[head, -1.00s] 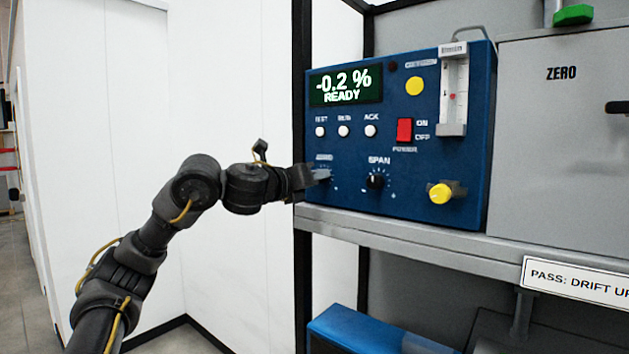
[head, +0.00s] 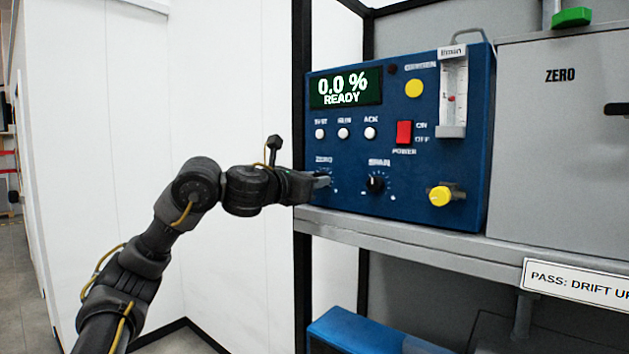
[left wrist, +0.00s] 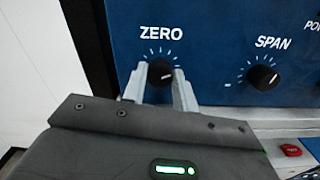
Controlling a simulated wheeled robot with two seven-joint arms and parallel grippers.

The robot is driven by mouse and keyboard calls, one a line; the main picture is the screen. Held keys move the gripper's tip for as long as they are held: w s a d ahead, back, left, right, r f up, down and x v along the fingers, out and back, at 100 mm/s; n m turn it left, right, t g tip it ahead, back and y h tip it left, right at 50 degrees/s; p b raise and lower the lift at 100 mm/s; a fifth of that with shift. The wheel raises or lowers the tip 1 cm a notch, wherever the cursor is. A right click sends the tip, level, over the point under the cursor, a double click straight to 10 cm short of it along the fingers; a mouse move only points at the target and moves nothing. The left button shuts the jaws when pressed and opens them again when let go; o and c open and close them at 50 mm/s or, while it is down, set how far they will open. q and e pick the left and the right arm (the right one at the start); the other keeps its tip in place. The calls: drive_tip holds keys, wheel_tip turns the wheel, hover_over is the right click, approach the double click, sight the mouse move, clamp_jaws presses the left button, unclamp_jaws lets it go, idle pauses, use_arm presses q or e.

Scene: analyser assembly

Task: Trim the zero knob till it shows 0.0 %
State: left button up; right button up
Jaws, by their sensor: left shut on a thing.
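The blue analyser (head: 350,140) stands on a grey shelf. Its green display (head: 345,88) reads 0.0 % and READY. My left gripper (head: 321,181) is at the lower left of the panel, under the ZERO label. In the left wrist view the black zero knob (left wrist: 160,71) sits between the two fingers of the left gripper (left wrist: 160,82), which is shut on it. In the head view the fingers hide most of the knob. The span knob (head: 376,182) is to the right and apart from the fingers; it also shows in the left wrist view (left wrist: 263,78). My right gripper is not in view.
The panel also has white buttons (head: 343,133), a red power switch (head: 404,132), a yellow knob (head: 440,195) and a flow tube (head: 453,92). A grey ZERO cabinet (head: 560,150) stands at the right. A blue object (head: 365,330) lies below the shelf.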

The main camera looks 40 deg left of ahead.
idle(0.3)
use_arm(q)
drive_tip(key=o, duration=1)
drive_tip(key=shift+c, duration=0.2)
drive_tip(key=s+b, duration=0.2)
drive_tip(key=s, duration=0.8)
drive_tip(key=shift+s, duration=0.4)
drive_tip(key=shift+w+d, duration=0.1)
drive_tip(key=shift+d, duration=0.05)
